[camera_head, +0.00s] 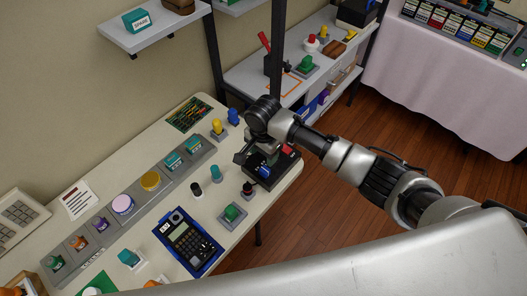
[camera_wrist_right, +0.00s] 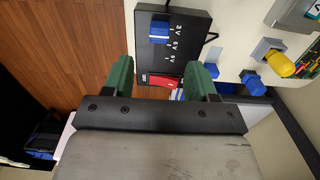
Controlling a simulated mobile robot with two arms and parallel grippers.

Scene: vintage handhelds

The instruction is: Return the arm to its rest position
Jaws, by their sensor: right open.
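My right arm reaches in from the right in the head view, and its right gripper (camera_head: 252,158) hangs over the table's right end, by a black box (camera_head: 283,168). In the right wrist view the gripper's two green fingers (camera_wrist_right: 160,78) stand wide apart. The black box (camera_wrist_right: 186,45) shows just past them, with a blue knob (camera_wrist_right: 160,32), "3V 6V 9V" marks and a red switch (camera_wrist_right: 166,81). The switch appears between the fingers, and nothing is held. My left gripper is not in view.
The cream table (camera_head: 140,185) holds a blue-cased handheld (camera_head: 187,240), a grey strip of coloured parts, a green button (camera_head: 232,212) and several small plugs. A grey shelf unit (camera_head: 245,75) stands behind. Wooden floor (camera_head: 330,200) lies open to the right.

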